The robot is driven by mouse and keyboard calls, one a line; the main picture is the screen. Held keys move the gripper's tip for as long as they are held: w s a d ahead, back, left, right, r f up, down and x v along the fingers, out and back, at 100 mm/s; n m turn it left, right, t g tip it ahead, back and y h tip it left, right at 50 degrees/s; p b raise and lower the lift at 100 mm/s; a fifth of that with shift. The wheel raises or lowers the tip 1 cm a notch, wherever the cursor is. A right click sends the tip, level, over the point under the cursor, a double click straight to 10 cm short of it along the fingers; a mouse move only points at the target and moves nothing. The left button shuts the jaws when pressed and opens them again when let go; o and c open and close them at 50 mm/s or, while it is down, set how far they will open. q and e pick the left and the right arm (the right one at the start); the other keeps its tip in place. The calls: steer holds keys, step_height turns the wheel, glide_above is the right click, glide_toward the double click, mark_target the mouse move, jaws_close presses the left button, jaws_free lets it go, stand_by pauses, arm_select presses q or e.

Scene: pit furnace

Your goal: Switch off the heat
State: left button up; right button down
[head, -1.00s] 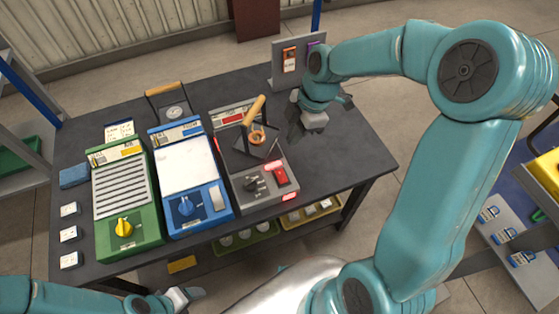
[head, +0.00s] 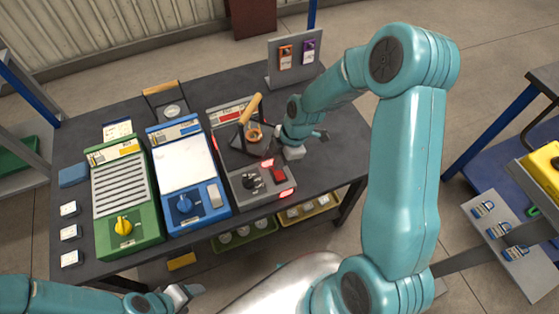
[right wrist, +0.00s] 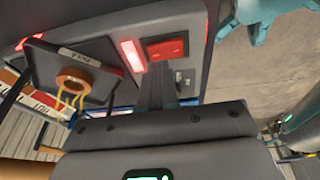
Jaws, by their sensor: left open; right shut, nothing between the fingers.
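The grey unit with a red label (head: 245,186) stands at the right end of the row on the table. Its front has a black knob (head: 250,181), a red rocker switch (head: 278,175) and glowing red strips. A dark pan with an orange ring (head: 254,134) sits on top. My right gripper (head: 293,153) is shut and empty, just behind and right of the switch. In the right wrist view its closed fingers (right wrist: 157,88) point toward the red switch (right wrist: 166,49), apparently short of it; contact is unclear. My left gripper (head: 178,297) is open and empty, in front of the table.
A green unit with a yellow knob (head: 123,226) and a blue unit with a blue knob (head: 185,204) stand to the left. A wooden handle (head: 250,109) rises from the pan, close to my right gripper. A tag board (head: 278,75) stands behind. The table's right end is clear.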

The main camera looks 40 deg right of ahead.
steer(key=shift+f, duration=0.6)
steer(key=shift+w+f+b, duration=0.25)
steer(key=shift+f+b, duration=0.45)
steer(key=shift+b, duration=0.5)
steer(key=shift+r, duration=0.35)
steer(key=shift+f, duration=0.1)
steer(key=shift+s, duration=0.2)
